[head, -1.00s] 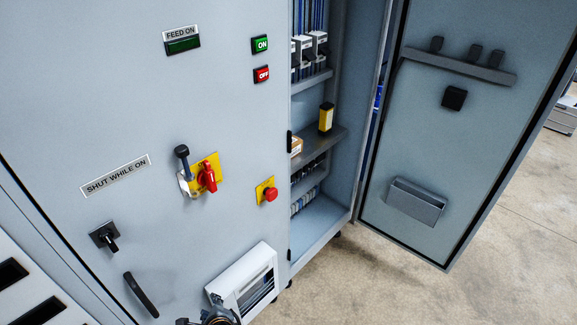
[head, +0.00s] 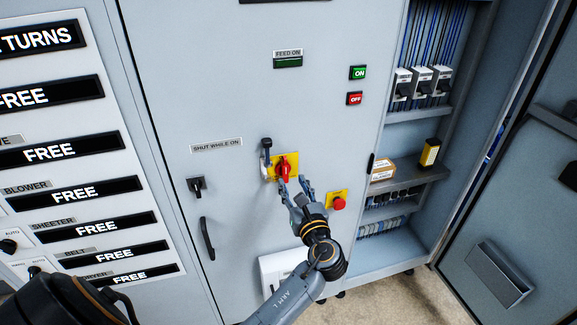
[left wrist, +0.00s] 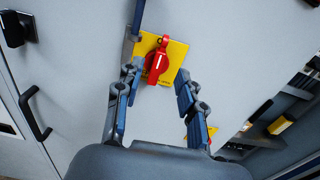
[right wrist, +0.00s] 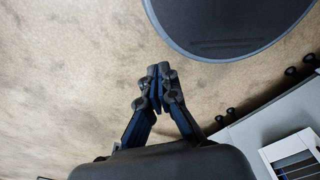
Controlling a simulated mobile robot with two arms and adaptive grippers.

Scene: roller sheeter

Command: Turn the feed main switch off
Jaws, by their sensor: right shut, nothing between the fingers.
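The feed main switch (head: 284,168) is a red rotary handle on a yellow plate, on the grey cabinet door. The handle looks near upright and slightly tilted; it also shows in the left wrist view (left wrist: 157,62). A dark lever or padlock-like part (head: 267,147) hangs at the plate's upper left. My left gripper (head: 293,183) is open just in front of and below the handle, one finger to each side in its wrist view. I cannot tell whether it touches. My right gripper (right wrist: 158,72) is shut and empty, above the floor.
A dark green FEED ON lamp (head: 288,62), a green ON button (head: 358,73) and a red OFF button (head: 355,98) are above. A red stop button (head: 338,203) sits right of my left gripper. A black door handle (head: 207,238) is at left. The cabinet's right side stands open.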

